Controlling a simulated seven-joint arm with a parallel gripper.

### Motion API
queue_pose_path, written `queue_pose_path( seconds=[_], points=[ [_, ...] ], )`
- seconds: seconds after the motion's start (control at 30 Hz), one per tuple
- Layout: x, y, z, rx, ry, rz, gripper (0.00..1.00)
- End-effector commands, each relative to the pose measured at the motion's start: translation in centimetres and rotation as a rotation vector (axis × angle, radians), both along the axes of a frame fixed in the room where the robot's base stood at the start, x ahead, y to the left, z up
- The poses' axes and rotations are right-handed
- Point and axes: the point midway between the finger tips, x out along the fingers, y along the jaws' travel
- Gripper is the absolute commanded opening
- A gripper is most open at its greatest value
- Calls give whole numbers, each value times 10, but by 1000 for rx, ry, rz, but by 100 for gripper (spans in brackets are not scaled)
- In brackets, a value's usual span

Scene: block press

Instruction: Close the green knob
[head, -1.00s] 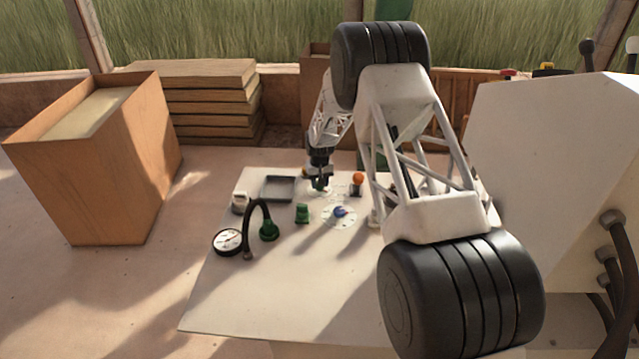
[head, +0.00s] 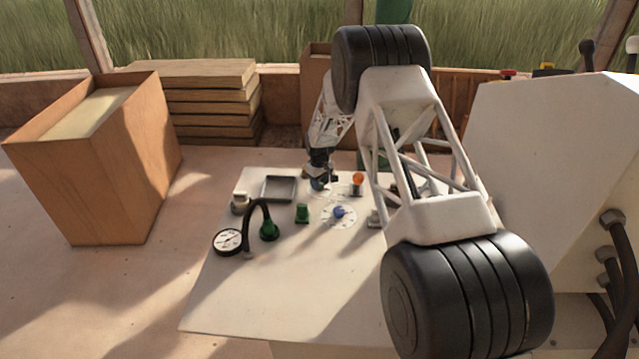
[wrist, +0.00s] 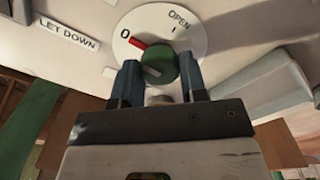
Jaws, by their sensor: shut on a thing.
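The green knob (wrist: 157,67) sits on a round white dial (wrist: 185,20) in the wrist view. The dial reads "0" at left and "OPEN I" at right. A red mark (wrist: 137,43) at the knob's upper left edge lies close beside the "0". My gripper (wrist: 160,76) is shut on the knob, one finger on each side of it. In the head view my gripper (head: 319,183) is low at the panel's back part, and it mostly hides the knob there.
The white panel (head: 250,300) also carries a blue knob (head: 339,211), an orange ball (head: 358,178), a green block (head: 302,213), a grey tray (head: 281,188) and a gauge (head: 228,242) beside a black hose (head: 251,220). A "LET DOWN" label (wrist: 67,33) is left of the dial.

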Motion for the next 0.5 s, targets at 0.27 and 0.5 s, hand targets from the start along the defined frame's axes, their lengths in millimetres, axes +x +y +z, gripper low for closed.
queue_pose_path(
  seconds=[0.27, 0.5],
  points=[
    [0, 0, 1, 0, -1, -1, 53],
    [0, 0, 0, 0, 0, -1, 65]
  ],
)
